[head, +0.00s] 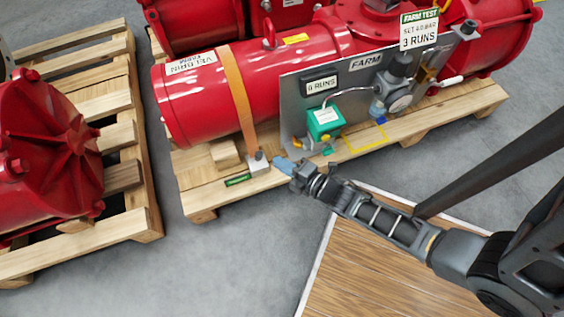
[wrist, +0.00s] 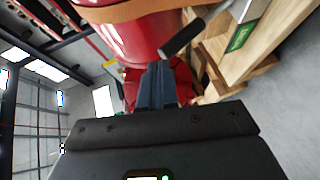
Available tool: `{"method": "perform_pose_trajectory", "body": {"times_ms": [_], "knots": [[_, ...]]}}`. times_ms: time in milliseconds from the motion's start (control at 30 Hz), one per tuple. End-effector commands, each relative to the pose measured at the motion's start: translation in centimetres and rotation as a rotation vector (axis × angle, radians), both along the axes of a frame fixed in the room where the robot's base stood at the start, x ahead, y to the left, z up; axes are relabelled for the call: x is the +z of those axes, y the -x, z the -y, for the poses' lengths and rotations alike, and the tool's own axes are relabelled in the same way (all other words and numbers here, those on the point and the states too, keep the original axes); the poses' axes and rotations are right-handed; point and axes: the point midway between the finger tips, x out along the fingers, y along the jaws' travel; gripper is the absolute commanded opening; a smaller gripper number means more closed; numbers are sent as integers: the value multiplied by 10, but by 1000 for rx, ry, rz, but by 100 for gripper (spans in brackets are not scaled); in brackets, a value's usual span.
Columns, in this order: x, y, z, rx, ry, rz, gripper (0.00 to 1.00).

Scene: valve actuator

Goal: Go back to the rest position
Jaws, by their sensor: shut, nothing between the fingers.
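My gripper (head: 285,165) is at the end of my outstretched arm, in the middle of the head view. Its blue fingers are shut with nothing between them. They are near the front edge of the middle pallet, just right of a small metal block (head: 258,164) at the foot of an orange strap (head: 238,90). In the wrist view the gripper (wrist: 158,85) points toward the red actuator cylinder (wrist: 135,40). The same red actuator (head: 195,95) lies strapped on the pallet in the head view. I cannot tell whether the fingertips touch anything.
A grey panel (head: 300,95) with a green box (head: 325,122) and a gauge unit (head: 398,95) stands on the middle pallet (head: 205,198). Another pallet (head: 130,225) with red equipment (head: 45,150) is at left. Grey floor (head: 225,260) lies clear in front.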

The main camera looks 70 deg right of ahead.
Motion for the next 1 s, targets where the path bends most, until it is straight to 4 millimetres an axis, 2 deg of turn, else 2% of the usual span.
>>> {"method": "perform_pose_trajectory", "body": {"times_ms": [433,567,767,1000], "knots": [[0,0,0,0,-1,0,0],[7,8,-6,-1,-39,7,0],[46,43,-32,-9,-233,44,0],[115,85,-68,-27,-548,90,0]]}}
